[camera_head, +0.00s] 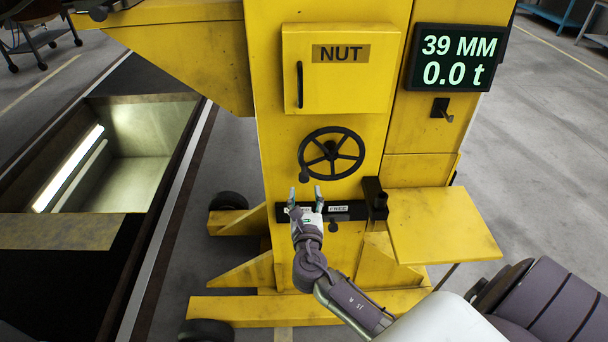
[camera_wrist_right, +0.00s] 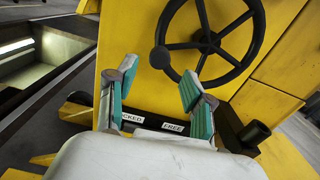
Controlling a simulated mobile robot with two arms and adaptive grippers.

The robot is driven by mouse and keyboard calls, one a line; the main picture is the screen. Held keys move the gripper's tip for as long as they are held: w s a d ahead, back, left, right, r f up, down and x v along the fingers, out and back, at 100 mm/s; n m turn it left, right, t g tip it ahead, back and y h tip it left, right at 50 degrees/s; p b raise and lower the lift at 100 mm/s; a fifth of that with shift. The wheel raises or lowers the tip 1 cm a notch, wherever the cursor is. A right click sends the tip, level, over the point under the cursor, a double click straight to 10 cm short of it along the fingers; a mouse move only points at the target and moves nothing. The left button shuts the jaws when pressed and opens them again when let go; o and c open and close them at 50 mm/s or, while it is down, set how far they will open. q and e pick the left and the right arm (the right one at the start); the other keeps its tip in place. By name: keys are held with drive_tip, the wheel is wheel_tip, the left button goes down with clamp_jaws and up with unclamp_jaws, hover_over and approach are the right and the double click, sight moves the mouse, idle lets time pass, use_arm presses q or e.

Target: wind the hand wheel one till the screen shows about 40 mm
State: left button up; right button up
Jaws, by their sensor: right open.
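The black hand wheel (camera_head: 331,154) is on the front of the yellow lifting jack, below the NUT box. Its round knob (camera_head: 304,177) is at the wheel's lower left. The knob also shows in the right wrist view (camera_wrist_right: 160,57), at the left of the wheel (camera_wrist_right: 213,40). The screen (camera_head: 456,58) reads 39 MM and 0.0 t. My right gripper (camera_head: 306,194) is open and empty, just below the knob and apart from it. Its green-padded fingers also show in the right wrist view (camera_wrist_right: 156,90). My left gripper is not in view.
A yellow box marked NUT (camera_head: 340,85) is above the wheel. Below it is a black lever strip with labels (camera_head: 338,211), one reading FREE. A yellow shelf (camera_head: 440,225) juts out at the right. An open pit (camera_head: 140,150) lies at the left.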

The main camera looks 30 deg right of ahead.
sight(304, 180)
drive_tip(key=x, duration=0.7)
drive_tip(key=shift+p, duration=0.35)
clamp_jaws()
